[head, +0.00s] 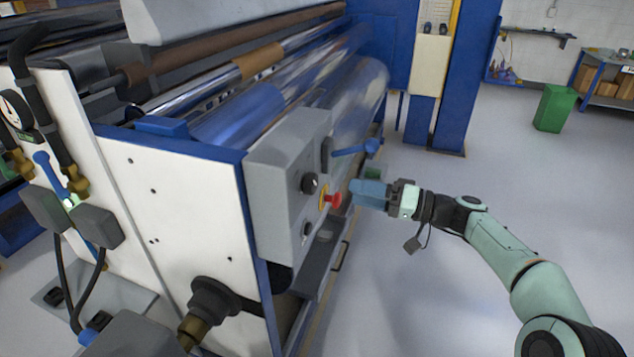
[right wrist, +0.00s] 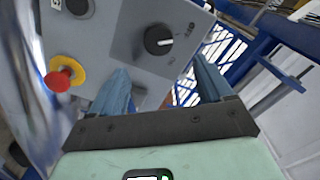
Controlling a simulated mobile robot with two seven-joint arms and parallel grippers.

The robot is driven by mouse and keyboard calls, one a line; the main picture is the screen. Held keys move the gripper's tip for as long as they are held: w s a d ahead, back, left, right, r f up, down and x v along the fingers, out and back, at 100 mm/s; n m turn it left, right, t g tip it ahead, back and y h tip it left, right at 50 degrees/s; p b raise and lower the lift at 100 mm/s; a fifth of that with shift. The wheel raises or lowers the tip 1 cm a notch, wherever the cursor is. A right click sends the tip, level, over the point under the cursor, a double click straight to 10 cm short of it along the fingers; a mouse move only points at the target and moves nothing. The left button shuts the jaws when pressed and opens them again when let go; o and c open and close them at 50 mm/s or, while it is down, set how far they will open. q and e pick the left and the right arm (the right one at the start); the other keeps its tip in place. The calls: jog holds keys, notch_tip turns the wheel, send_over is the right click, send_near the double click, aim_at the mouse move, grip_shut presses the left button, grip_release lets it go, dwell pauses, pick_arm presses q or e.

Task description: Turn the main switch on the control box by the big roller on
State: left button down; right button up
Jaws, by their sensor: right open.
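The grey control box (head: 285,170) sits on the end of the machine beside the big roller (head: 355,95). Its face carries a black upper knob (head: 309,183), a lower dark knob (head: 307,228) and a red mushroom button (head: 333,199) on a yellow base. In the right wrist view, a black rotary knob (right wrist: 158,40) with a white mark pointing right lies ahead, between the lines of the fingers. The red button (right wrist: 62,78) is to its left. My right gripper (head: 368,192) is open and empty, in front of the box face, apart from the knob. My left gripper is out of view.
A blue lever (head: 355,148) sticks out just above my right gripper. A blue post (head: 440,110) and a green bin (head: 554,108) stand farther back. The floor (head: 500,160) to the right of the machine is clear around my right arm.

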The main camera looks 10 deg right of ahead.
aim_at(316, 184)
jog(key=p+x, duration=0.2)
jog(key=x, duration=0.7)
jog(key=shift+w+a, duration=0.15)
jog(key=shift+w, duration=0.05)
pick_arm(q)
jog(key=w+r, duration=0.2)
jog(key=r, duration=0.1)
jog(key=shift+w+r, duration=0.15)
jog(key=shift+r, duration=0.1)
pick_arm(e)
jog(key=shift+w+a, duration=0.2)
jog(key=shift+a, duration=0.1)
jog(key=c, duration=1.1)
